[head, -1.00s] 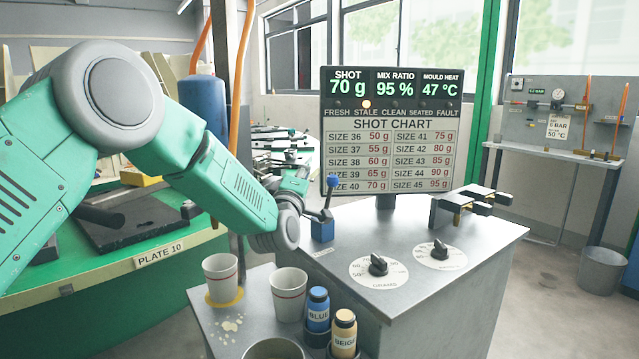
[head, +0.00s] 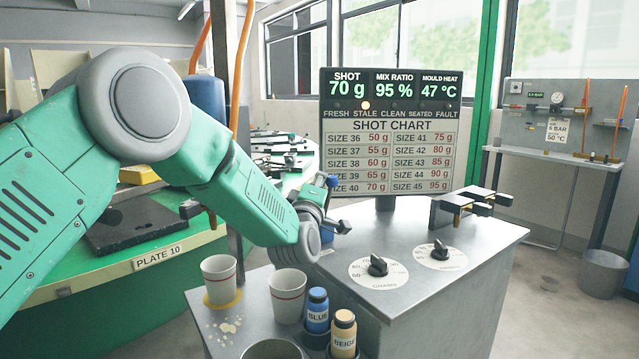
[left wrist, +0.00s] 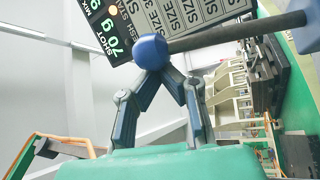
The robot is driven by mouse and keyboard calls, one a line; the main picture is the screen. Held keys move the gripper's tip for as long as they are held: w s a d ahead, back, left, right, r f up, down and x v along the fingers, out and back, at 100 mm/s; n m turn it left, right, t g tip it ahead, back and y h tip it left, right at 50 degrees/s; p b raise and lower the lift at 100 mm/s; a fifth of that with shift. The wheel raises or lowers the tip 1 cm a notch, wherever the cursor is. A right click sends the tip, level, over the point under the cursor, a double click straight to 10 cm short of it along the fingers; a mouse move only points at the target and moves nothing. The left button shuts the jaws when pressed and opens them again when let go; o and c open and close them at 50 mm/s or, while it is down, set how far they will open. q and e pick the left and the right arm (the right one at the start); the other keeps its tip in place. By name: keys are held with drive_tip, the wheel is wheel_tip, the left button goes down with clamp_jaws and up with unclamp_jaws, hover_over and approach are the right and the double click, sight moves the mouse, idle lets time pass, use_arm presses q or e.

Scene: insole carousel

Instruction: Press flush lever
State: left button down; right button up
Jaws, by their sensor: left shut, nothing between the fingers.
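The flush lever shows in the head view as a blue ball knob (head: 333,181) above a blue base (head: 327,236) on the grey cabinet, its rod mostly hidden by my gripper. In the left wrist view the blue knob (left wrist: 150,51) is large and close, with the dark rod (left wrist: 235,35) running right to its base. My left gripper (left wrist: 163,72) is shut and empty, its fingertips right at the knob. I cannot tell whether they touch. In the head view the left gripper (head: 320,188) is beside the knob, partly hidden by its wrist. My right gripper is out of view.
The display board (head: 390,130) stands behind the lever, with an orange lamp (head: 366,104) lit above STALE. Two cups (head: 219,279) and blue and beige bottles (head: 317,310) stand in front. Two dials (head: 378,265) are right of the lever.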

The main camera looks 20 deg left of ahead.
sight(337, 184)
use_arm(q)
drive_tip(key=s+d+m+b, duration=0.1)
drive_tip(key=s+d+f+m+t+h+b, duration=0.1)
drive_tip(key=s+d+f+b, duration=0.1)
drive_tip(key=shift+d+m+t, duration=0.3)
drive_tip(key=shift+d+m, duration=0.1)
drive_tip(key=shift+s+d+f+b, duration=0.35)
drive_tip(key=shift+s+d+f, duration=0.1)
drive_tip(key=shift+d+f, duration=0.25)
drive_tip(key=shift+s+d+f+b, duration=0.35)
drive_tip(key=shift+s+d+f, duration=0.15)
drive_tip(key=shift+f, duration=0.3)
